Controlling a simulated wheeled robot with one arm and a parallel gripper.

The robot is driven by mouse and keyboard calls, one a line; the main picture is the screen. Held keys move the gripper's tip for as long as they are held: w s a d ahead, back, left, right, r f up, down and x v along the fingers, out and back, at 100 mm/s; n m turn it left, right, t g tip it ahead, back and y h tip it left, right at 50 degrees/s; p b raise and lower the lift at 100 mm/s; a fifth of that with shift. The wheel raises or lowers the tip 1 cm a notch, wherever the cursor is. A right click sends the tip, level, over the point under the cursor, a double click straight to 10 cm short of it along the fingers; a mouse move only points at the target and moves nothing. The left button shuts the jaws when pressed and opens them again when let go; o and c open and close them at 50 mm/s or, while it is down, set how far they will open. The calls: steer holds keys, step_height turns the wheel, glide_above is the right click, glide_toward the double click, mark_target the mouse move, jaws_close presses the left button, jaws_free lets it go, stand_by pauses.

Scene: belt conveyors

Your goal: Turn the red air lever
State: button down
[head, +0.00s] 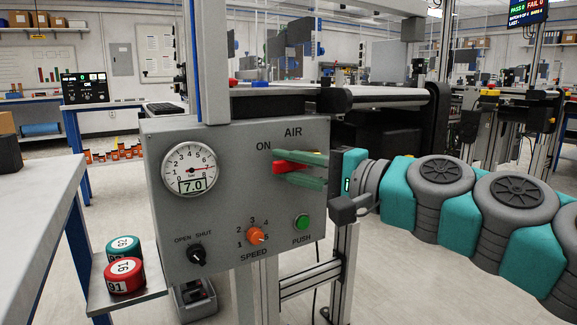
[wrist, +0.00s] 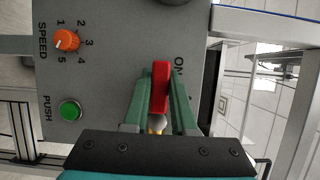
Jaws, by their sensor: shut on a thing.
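The red air lever (head: 289,168) is on the grey control panel (head: 222,225), under the word AIR and beside ON. In the head view it lies about level, with its handle between the green fingers of my gripper (head: 302,170). In the wrist view the red lever (wrist: 160,88) sits between the two fingers of my gripper (wrist: 159,100), which are closed on it. Part of the lever is hidden behind the fingers in the head view.
The panel also has a gauge (head: 190,170) reading 7.0, a black OPEN/SHUT knob (head: 197,254), an orange speed knob (head: 255,235) and a green push button (head: 302,222). Red (head: 125,276) and teal (head: 123,247) canisters stand at lower left. A conveyor (head: 385,99) runs behind.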

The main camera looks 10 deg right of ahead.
steer(key=c, duration=0.7)
jaws_free()
steer(key=shift+b+v, duration=0.6)
steer(key=shift+v, duration=3.35)
